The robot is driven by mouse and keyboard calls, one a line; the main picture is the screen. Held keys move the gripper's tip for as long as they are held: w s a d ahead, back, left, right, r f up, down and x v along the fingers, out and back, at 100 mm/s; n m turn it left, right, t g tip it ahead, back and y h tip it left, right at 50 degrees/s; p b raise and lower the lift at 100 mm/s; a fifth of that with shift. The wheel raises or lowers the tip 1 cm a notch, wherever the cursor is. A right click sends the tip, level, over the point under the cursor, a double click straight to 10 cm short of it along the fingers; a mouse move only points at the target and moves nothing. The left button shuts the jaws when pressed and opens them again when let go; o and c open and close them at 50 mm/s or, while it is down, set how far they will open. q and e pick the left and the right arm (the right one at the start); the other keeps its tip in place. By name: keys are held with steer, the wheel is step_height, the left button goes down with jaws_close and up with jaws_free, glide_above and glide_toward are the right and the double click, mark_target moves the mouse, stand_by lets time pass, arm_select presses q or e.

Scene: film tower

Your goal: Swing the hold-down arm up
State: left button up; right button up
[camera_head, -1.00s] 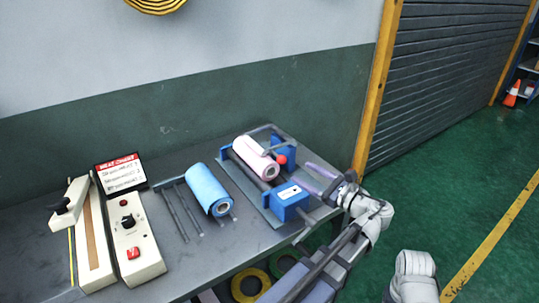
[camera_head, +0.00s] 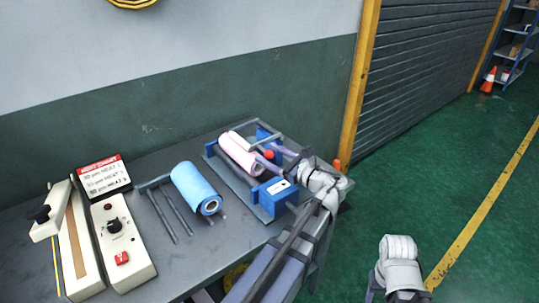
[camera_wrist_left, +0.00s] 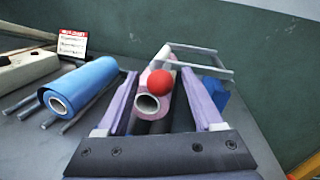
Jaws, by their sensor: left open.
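The wrapping stand has blue blocks (camera_head: 272,192) and carries a pink roll (camera_head: 240,154). A red ball knob (camera_head: 268,154) sits beside the roll. A grey bar frame (camera_head: 262,127), apparently the hold-down arm, lies low at the roll's far end; how it joins the knob is hidden. My left gripper (camera_head: 270,159) is open at the knob. In the left wrist view, the red knob (camera_wrist_left: 160,83) shows between its two spread purple fingers, in front of the pink roll's end (camera_wrist_left: 149,103). Whether a finger touches the knob cannot be told.
A blue roll (camera_head: 196,188) lies on a grey rack left of the stand. A white control box (camera_head: 122,245), a sealer and a sign (camera_head: 104,177) stand further left on the grey table. The wall is close behind. Open green floor lies to the right.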

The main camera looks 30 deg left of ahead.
arm_select(q)
steer(key=shift+a, duration=0.2)
jaws_close()
stand_by(0.5)
stand_by(0.9)
